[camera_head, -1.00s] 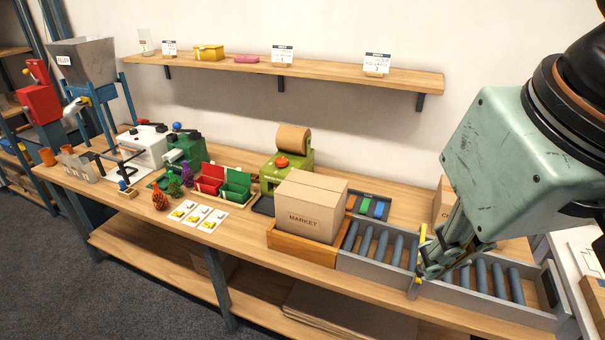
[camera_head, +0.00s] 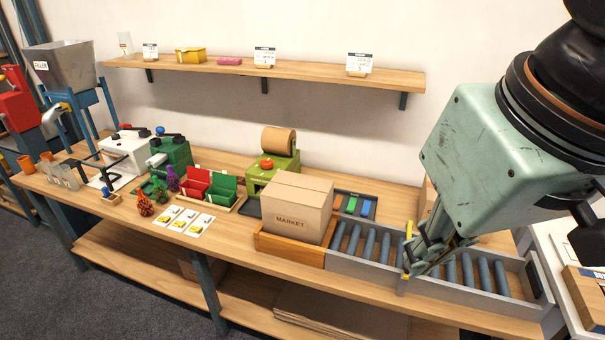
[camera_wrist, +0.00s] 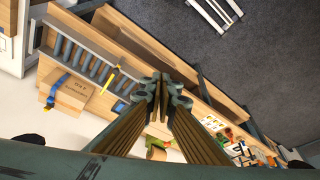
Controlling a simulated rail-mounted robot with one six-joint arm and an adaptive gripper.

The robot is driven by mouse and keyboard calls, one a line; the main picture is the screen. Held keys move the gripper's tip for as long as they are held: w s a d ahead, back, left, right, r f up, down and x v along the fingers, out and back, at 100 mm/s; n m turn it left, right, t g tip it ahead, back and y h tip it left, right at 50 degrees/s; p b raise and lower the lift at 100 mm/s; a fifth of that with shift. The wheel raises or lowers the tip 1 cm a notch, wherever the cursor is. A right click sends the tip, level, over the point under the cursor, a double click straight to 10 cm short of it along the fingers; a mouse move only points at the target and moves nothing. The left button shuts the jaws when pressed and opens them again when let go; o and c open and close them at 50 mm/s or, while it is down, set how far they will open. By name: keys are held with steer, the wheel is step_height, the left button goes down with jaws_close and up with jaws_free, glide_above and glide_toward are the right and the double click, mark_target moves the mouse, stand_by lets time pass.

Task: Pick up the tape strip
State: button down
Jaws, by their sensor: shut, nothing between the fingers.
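I cannot make out a separate tape strip in either view. The green tape dispenser (camera_head: 268,172) with a brown roll (camera_head: 279,141) and an orange knob stands on the bench behind the cardboard box marked MARKET (camera_head: 297,207). My gripper (camera_head: 414,268) is shut and empty. In the head view it appears over the roller conveyor, right of the box and away from the dispenser. In the wrist view my gripper's fingertips (camera_wrist: 160,85) are together in the middle. The box hides the dispenser's lower front.
The roller conveyor (camera_head: 365,274) has a yellow upright piece (camera_head: 408,240) by my gripper. A dark tray (camera_head: 369,196) with coloured pieces lies behind the box. Red and green bins (camera_head: 221,192) and picture cards (camera_head: 183,222) lie left. A wall shelf (camera_head: 300,76) runs above.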

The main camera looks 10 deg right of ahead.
steer(key=c, duration=3.4)
jaws_free()
steer(key=o, duration=1)
